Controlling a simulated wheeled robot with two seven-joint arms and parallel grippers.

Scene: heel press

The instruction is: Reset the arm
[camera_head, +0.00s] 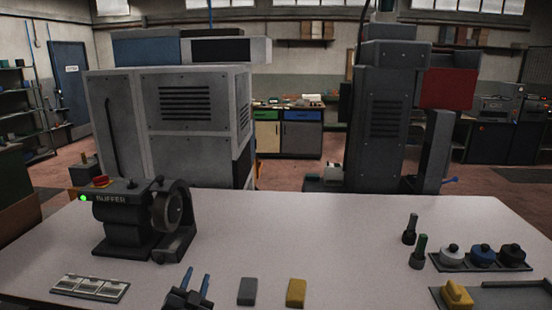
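My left gripper (196,282) shows at the bottom of the head view, left of the middle. Its two blue-tipped fingers point up and away from me, with a gap between them. It is open, and I see nothing between the fingers. It is over the near part of the pale table (300,235), just left of a grey block (247,291). Most of the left arm is out of the picture. My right gripper is not in view.
A buffer machine (130,220) with a green light stands at the left. A labelled tray (90,288) lies before it. A yellow block (296,293) is near the front. Dark bottles (418,252) and a rack of round-topped jars (482,262) stand right. The table's middle is clear.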

